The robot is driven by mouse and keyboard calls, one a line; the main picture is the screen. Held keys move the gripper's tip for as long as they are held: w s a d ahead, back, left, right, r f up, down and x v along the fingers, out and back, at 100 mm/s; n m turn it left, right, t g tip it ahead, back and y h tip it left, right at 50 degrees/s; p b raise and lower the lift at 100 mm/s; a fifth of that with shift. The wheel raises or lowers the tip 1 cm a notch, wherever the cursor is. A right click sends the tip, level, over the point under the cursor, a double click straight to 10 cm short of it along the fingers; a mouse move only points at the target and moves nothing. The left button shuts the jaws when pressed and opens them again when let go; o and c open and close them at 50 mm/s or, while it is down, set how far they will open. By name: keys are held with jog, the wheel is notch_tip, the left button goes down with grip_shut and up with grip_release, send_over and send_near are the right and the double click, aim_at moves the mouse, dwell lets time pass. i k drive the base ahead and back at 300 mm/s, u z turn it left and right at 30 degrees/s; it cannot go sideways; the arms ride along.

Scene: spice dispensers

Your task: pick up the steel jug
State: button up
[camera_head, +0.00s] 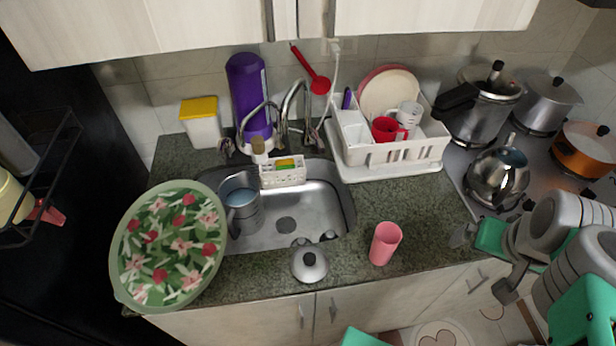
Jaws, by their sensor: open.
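The steel jug (242,207) is a grey metal vessel with a bluish inside. My gripper (484,264) is at the right, in front of the counter near the stove. Its two fingers are spread apart with nothing between them. It is well to the right of the jug and not touching it.
The sink (300,216) has a faucet (292,103) behind it. A white dish rack (395,153) is behind right. Pots, including a kettle (497,178), fill the stove.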

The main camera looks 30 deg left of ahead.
aim_at(240, 194)
jog(key=u, duration=1.9)
jog(key=k, duration=1.3)
jog(key=u, duration=0.6)
jog(key=i, duration=0.65)
jog(key=u, duration=0.5)
jog(key=i, duration=0.8)
jog(key=z, duration=0.9)
jog(key=i, duration=0.5)
jog(key=z, duration=0.5)
